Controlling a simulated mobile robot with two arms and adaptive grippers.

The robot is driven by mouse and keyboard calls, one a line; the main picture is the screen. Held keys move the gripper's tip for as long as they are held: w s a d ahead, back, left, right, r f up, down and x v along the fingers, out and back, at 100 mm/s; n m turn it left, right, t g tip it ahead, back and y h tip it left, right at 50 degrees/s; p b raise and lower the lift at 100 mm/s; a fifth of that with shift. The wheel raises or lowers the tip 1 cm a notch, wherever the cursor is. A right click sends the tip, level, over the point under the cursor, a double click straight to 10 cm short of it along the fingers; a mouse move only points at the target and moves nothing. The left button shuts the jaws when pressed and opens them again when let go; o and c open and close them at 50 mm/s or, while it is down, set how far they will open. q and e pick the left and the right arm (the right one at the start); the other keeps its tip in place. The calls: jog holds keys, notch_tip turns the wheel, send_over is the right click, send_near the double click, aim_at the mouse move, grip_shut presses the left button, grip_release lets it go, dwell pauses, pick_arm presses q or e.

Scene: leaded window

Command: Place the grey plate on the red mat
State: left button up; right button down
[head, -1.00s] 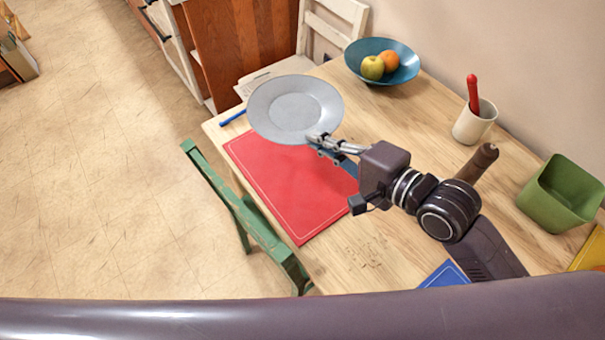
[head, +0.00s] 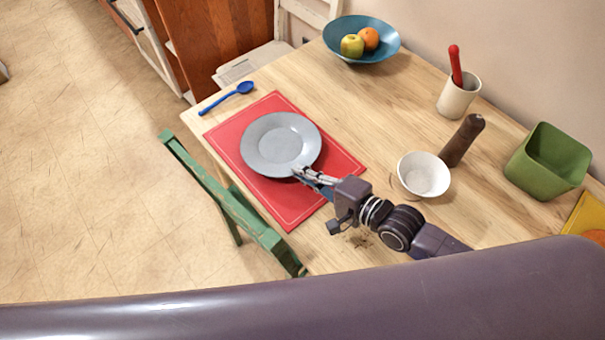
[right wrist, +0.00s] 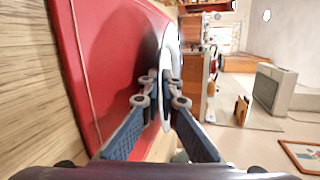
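The grey plate (head: 280,144) is level over the middle of the red mat (head: 286,214), inside its outline in the head view. My right gripper (head: 298,173) is shut on the plate's near rim. In the right wrist view the plate (right wrist: 172,45) shows edge-on between the fingertips (right wrist: 160,98), with the red mat (right wrist: 105,60) close beside it and a dark shadow on it. I cannot tell for certain whether the plate's base touches the mat. My left gripper is not in view.
A blue spoon (head: 228,98) lies beyond the mat. A white bowl (head: 423,175), brown mill (head: 462,140), cream cup (head: 458,97) and green bin (head: 548,161) stand to the right. A blue fruit bowl (head: 362,38) is at the back. A green chair (head: 232,205) borders the table's left edge.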

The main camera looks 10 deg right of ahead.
jog(key=shift+w+f, duration=0.1)
jog(key=shift+f, duration=0.2)
jog(key=shift+f, duration=0.1)
jog(key=c, duration=2.4)
grip_release()
jog(key=shift+f, duration=0.1)
jog(key=shift+s+d, duration=0.25)
jog(key=shift+s, duration=0.1)
jog(key=v, duration=1.1)
jog(key=shift+s+d+r, duration=0.1)
jog(key=shift+r, duration=0.15)
